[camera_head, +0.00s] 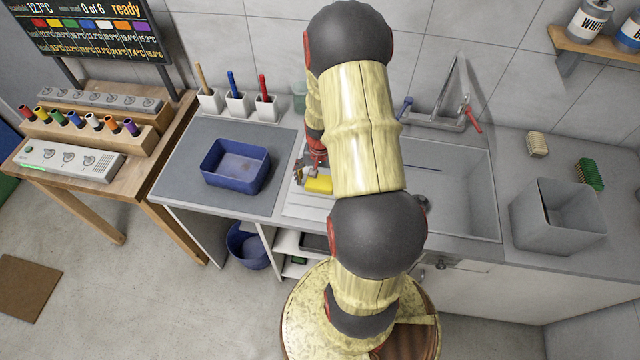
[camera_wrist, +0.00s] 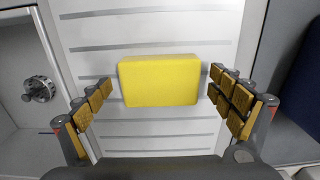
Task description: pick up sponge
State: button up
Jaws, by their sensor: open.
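The sponge (camera_wrist: 158,81) is a yellow block lying on the white ridged drainboard (camera_wrist: 150,18). In the wrist view it sits between the two padded fingers of my gripper (camera_wrist: 160,102), with a gap on each side. My gripper is open. In the head view the sponge (camera_head: 319,185) shows small beside my arm, at the left of the sink, and my gripper (camera_head: 308,172) is just above it. My arm hides much of the drainboard and part of the sink there.
The sink (camera_head: 455,195) lies right of the drainboard, with a tap (camera_head: 448,100) behind it. A blue basin (camera_head: 236,165) stands on the grey mat to the left.

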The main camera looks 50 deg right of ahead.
aim_at(320, 181)
jog(key=shift+c, duration=0.4)
jog(key=c, duration=1)
jog(key=shift+r, duration=0.1)
jog(key=shift+c, duration=0.2)
jog(key=shift+r, duration=0.55)
notch_tip(320, 181, up, 2)
jog(key=shift+r, duration=0.15)
jog(key=s+a+r+p, duration=0.1)
jog(key=s+a+r, duration=0.8)
jog(key=s, duration=0.1)
jog(key=shift+s+r+p, duration=0.25)
jog(key=shift+s+p, duration=0.1)
jog(key=shift+p, duration=0.05)
